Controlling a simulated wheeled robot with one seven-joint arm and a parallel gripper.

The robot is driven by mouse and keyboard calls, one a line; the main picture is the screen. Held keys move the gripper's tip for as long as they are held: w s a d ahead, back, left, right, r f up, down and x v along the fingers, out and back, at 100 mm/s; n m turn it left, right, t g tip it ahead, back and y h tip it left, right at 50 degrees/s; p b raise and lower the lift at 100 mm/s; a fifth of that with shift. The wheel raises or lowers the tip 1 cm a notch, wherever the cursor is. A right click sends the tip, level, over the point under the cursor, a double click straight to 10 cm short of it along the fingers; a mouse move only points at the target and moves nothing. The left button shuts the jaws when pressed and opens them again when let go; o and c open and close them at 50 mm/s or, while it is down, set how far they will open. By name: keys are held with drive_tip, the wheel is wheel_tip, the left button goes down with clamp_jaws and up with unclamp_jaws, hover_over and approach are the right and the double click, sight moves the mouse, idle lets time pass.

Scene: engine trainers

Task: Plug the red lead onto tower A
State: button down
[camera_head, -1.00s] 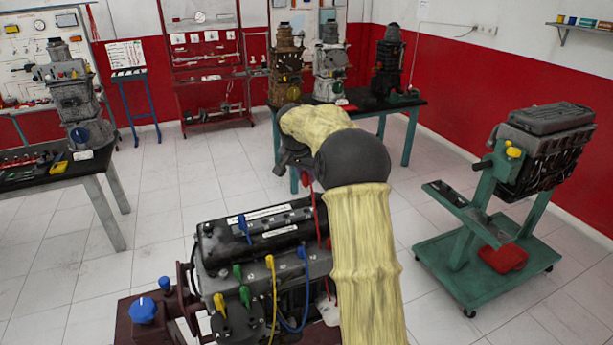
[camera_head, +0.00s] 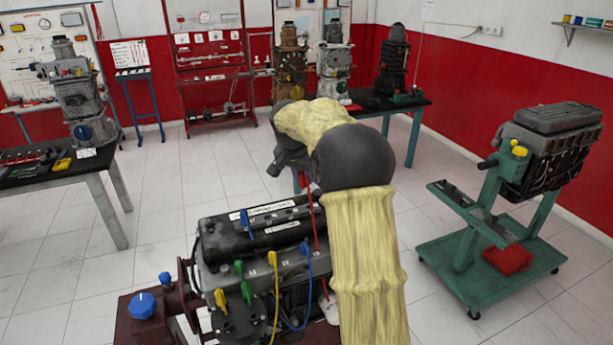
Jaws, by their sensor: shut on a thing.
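The red lead (camera_head: 314,222) hangs as a thin cord from near my gripper (camera_head: 301,181) down to the right end of the dark engine block (camera_head: 217,270). A bit of its red plug shows at the jaws, above and behind the engine. My gripper is shut on that plug; my own arm and wrist hide most of the jaws. Blue (camera_head: 304,247), yellow (camera_head: 271,261) and green (camera_head: 239,269) plugs stand on the engine's near side. Another blue plug (camera_head: 246,222) stands on its top. White label strips are too small to read, so I cannot tell which part is tower A.
A maroon stand with a blue knob (camera_head: 142,306) is at the engine's left. A green wheeled stand (camera_head: 460,258) carries another engine at right. Tables with engine units stand at left (camera_head: 98,165) and back (camera_head: 425,103). Tiled floor between is clear.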

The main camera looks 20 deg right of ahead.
drive_tip(key=s+a+b, duration=0.5)
drive_tip(key=s+a, duration=0.6)
drive_tip(key=a, duration=0.2)
drive_tip(key=s+a+b, duration=0.6)
drive_tip(key=s+a, duration=0.5)
drive_tip(key=a, duration=0.3)
drive_tip(key=shift+a, duration=0.15)
idle(1.7)
drive_tip(key=shift+f, duration=0.1)
wheel_tip(320, 180, down, 10)
drive_tip(key=b, duration=0.8)
idle(1.0)
idle(0.6)
